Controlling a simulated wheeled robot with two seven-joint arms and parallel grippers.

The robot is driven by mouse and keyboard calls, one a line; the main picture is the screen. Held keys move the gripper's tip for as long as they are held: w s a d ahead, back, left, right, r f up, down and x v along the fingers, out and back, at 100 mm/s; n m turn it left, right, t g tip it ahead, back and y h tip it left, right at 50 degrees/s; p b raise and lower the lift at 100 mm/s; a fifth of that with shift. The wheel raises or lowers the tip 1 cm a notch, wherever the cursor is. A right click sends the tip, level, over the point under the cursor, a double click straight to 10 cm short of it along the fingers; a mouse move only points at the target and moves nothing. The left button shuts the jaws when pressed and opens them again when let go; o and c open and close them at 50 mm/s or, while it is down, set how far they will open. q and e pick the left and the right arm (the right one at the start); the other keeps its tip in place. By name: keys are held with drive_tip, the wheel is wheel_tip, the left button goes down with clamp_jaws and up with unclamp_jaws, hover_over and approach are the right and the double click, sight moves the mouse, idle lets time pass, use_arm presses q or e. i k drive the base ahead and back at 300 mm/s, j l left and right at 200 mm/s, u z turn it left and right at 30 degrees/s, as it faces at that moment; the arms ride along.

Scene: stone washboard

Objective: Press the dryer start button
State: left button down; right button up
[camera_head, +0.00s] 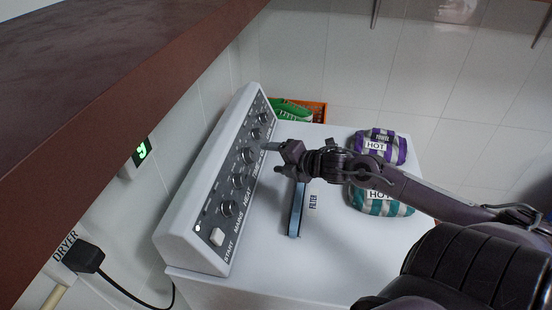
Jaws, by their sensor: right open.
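The white dryer (310,265) has a sloped grey control panel (236,185) along its left side. My right gripper (273,158) comes in from the right, open and empty. Its fingertips are by the upper part of the panel, well up from the start button. I cannot tell whether they touch the panel. My left gripper is not in view.
A blue bar (297,210) labelled FILTER is on the dryer top. A purple-striped bundle (378,146) and a teal-striped bundle (380,202) lie to the right. A brown shelf (110,75) overhangs at left. A black plug (88,257) with a cord is lower left.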

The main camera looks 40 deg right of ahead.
sight(216, 237)
drive_tip(key=k+j, duration=1.2)
drive_tip(key=j, duration=0.15)
